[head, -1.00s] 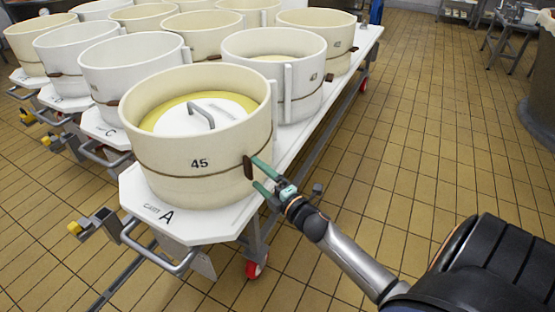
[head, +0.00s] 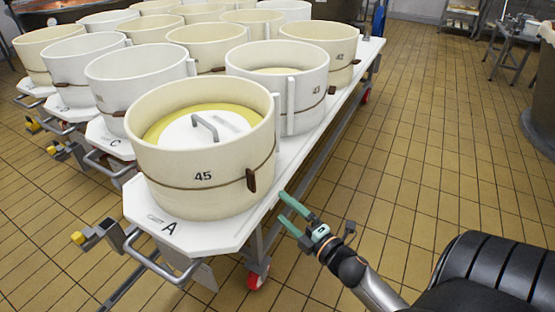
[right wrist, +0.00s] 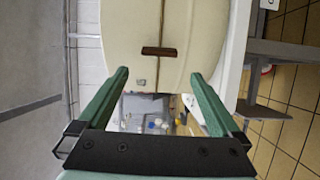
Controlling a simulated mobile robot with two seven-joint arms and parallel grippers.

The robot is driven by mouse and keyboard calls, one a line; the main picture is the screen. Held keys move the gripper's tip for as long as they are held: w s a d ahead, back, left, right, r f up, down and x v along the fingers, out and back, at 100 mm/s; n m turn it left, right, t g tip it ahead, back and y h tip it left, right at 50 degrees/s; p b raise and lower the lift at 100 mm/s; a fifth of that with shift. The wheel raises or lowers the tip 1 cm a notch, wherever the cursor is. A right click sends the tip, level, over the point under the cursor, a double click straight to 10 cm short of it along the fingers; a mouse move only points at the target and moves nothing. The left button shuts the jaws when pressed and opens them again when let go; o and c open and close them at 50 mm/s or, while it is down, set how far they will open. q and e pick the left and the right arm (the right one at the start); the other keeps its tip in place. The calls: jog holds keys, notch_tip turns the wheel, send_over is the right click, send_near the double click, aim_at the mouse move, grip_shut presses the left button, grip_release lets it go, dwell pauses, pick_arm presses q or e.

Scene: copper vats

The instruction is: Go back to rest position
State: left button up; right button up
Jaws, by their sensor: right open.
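My right gripper (head: 287,210) is open and empty, with green fingers, beside the right edge of cart A. It is apart from the cream mould marked 45 (head: 203,177), which has a brown tab (head: 251,180) on its side. In the right wrist view the two green fingers (right wrist: 158,95) are spread, with the same mould (right wrist: 125,40) and its brown tab (right wrist: 158,51) beyond them. My left gripper is not in view.
Cart A (head: 165,228) has a white top, a grey push handle (head: 165,268) and a red-wheeled caster (head: 257,281). More carts with white and cream moulds stand to the left and behind. Tiled floor (head: 430,170) is free on the right.

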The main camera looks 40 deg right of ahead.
jog(key=shift+a, duration=0.1)
jog(key=s+a+f+m+g+y, duration=0.2)
jog(key=s+a+m+g, duration=0.15)
jog(key=a+m, duration=0.5)
jog(key=s+a+f+m+g+y, duration=0.25)
jog(key=s+a+m, duration=0.3)
jog(key=a, duration=0.65)
pick_arm(q)
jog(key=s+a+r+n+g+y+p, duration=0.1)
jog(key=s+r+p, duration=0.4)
jog(key=p, duration=1.5)
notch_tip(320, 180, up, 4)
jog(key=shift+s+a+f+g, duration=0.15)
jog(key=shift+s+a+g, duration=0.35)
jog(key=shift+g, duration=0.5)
pick_arm(e)
jog(key=s+d+r+m+g+h, duration=0.1)
jog(key=s+d+r+g+h, duration=0.1)
jog(key=s+r, duration=0.3)
notch_tip(320, 180, up, 3)
jog(key=shift+d+r+m+g, duration=0.1)
jog(key=shift+d+m+g, duration=0.2)
jog(key=shift+m, duration=0.1)
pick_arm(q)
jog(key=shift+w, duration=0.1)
